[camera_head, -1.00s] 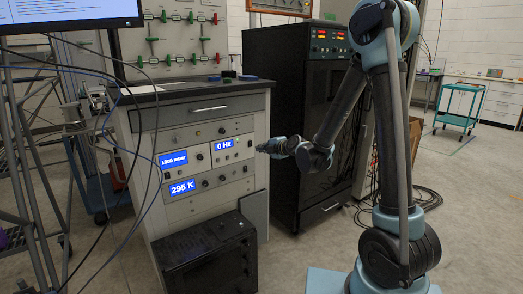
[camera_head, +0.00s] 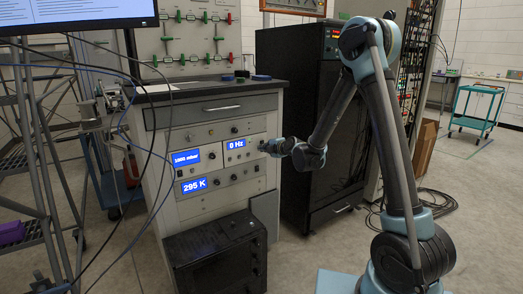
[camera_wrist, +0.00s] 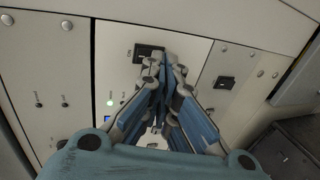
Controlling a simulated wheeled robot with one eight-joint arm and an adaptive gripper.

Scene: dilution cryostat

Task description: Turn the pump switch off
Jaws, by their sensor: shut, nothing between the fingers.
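My gripper (camera_head: 266,146) is shut and empty, at the right part of the instrument panel with the 0 Hz display (camera_head: 236,146). In the wrist view, the blue-grey fingers of my gripper (camera_wrist: 165,68) point at a pale panel. A black switch (camera_wrist: 147,54) in a dark frame sits right beside the fingertips, partly covered by them; small lettering is at its left. I cannot tell whether the fingertips touch it, or which way it is set. A small green light (camera_wrist: 110,103) is lit below it.
A second black switch (camera_wrist: 224,82) sits on the panel to the right. The cabinet also carries a 1000 mbar display (camera_head: 186,159) and a 295 K display (camera_head: 194,185). Cables hang at the left.

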